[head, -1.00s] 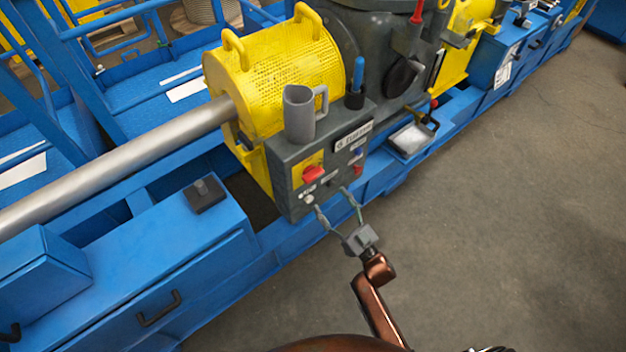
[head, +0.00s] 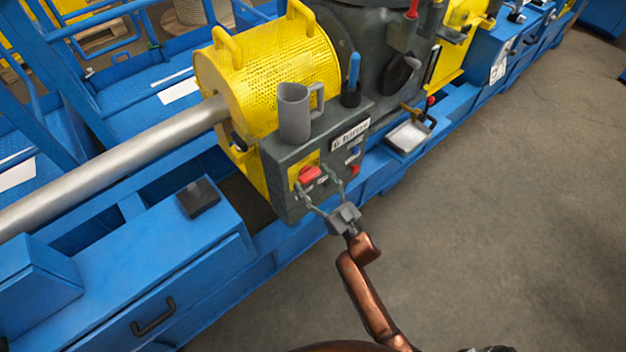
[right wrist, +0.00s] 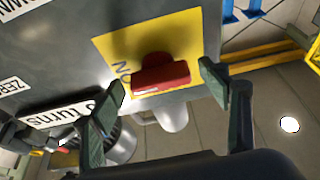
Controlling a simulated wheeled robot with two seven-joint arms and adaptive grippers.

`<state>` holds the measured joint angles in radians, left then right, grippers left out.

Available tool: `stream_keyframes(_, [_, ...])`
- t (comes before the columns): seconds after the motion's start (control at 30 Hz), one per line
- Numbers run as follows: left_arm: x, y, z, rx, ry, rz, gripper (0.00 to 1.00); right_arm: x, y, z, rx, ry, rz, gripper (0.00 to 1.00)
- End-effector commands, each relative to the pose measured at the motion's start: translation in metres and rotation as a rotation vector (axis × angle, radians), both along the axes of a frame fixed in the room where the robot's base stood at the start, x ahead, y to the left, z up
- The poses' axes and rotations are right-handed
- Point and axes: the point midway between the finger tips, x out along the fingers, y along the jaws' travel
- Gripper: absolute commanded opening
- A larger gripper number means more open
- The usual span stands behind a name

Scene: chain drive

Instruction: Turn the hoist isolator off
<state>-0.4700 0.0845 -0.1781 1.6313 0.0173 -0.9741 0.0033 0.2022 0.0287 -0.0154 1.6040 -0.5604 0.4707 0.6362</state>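The isolator is a red rotary handle (head: 309,174) on a yellow plate (head: 296,178), on the front of a grey control box (head: 282,202). In the right wrist view the red handle (right wrist: 160,78) lies across the plate (right wrist: 112,54), with part of the "ON" lettering beside it. My right gripper (head: 314,188) is open in front of the box. Its two fingers (right wrist: 162,90) stand on either side of the handle, with gaps on both sides. Whether the fingertips reach past the handle's face I cannot tell. My left gripper is not in view.
A grey mug (head: 294,114) and a blue-handled tool (head: 353,76) stand on the box. A plate reading "6 turns" (head: 350,134) and small blue and red controls sit right of the handle. A metal tray (head: 408,136) lies farther right. The floor (head: 500,200) in front is clear.

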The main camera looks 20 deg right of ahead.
Motion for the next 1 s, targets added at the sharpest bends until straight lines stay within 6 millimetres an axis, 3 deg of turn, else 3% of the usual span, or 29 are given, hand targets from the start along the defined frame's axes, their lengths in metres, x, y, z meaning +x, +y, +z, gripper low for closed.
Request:
stream_keyframes(0.57, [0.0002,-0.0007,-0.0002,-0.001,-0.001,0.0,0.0,-0.0003,0.0,-0.0004,0.0,0.0,0.0,0.29])
stream_keyframes(1.0, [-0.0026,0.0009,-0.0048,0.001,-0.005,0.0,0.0,-0.0001,-0.0013,0.0005,-0.091,-0.032,0.0,0.28])
